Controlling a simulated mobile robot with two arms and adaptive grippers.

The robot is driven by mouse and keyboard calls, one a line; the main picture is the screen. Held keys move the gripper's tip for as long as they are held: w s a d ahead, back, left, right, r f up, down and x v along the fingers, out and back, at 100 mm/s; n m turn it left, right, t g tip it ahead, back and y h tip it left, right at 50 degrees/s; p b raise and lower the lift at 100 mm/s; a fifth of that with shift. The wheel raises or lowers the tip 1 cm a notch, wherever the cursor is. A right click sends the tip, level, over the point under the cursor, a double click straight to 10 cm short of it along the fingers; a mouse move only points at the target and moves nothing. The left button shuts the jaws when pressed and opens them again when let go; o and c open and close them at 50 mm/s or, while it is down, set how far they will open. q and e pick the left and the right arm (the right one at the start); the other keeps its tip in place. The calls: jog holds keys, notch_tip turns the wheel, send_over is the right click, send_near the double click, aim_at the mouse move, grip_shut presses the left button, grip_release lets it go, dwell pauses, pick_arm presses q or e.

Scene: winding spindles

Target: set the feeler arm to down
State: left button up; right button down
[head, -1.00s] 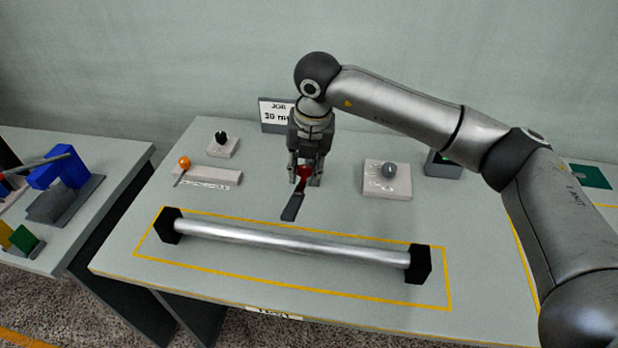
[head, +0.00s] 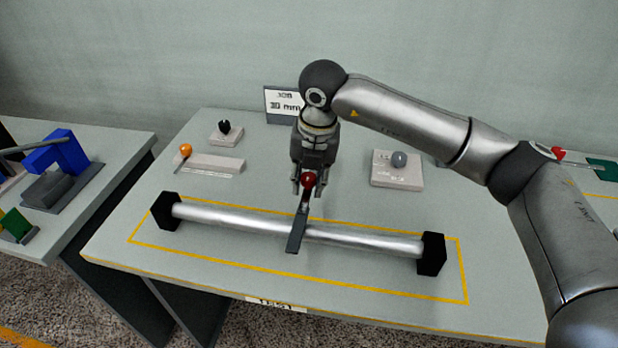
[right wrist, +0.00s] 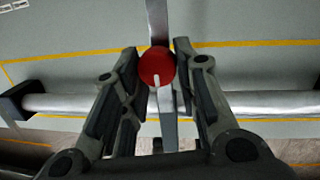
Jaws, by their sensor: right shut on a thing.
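The feeler arm is a dark flat bar (head: 297,229) with a red knob (head: 308,181). In the head view it reaches across the middle of the silver spindle (head: 368,239); I cannot tell whether it touches it. My right gripper (head: 309,186) is shut on the feeler arm at its red knob. In the right wrist view the red knob (right wrist: 157,67) sits between the two fingers, with the bar running on beyond and below it. The spindle (right wrist: 262,104) crosses behind the fingers there. My left gripper is not in view.
Black end blocks (head: 431,254) hold the spindle inside a yellow outline. Behind stand an orange-knob slider (head: 209,163), a black-knob block (head: 226,136), a grey-knob block (head: 397,177) and a job sign (head: 283,101). The table's front right is clear.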

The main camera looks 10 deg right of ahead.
jog(key=shift+s+a+f, duration=0.1)
jog(key=shift+s+f, duration=0.05)
jog(key=c, duration=1.1)
grip_release()
jog(key=shift+r, duration=0.25)
jog(key=r, duration=0.4)
jog(key=s+r, duration=0.1)
jog(key=r, duration=0.6)
jog(key=shift+s+d+r, duration=0.3)
jog(key=shift+s+d, duration=0.05)
jog(key=shift+d, duration=0.05)
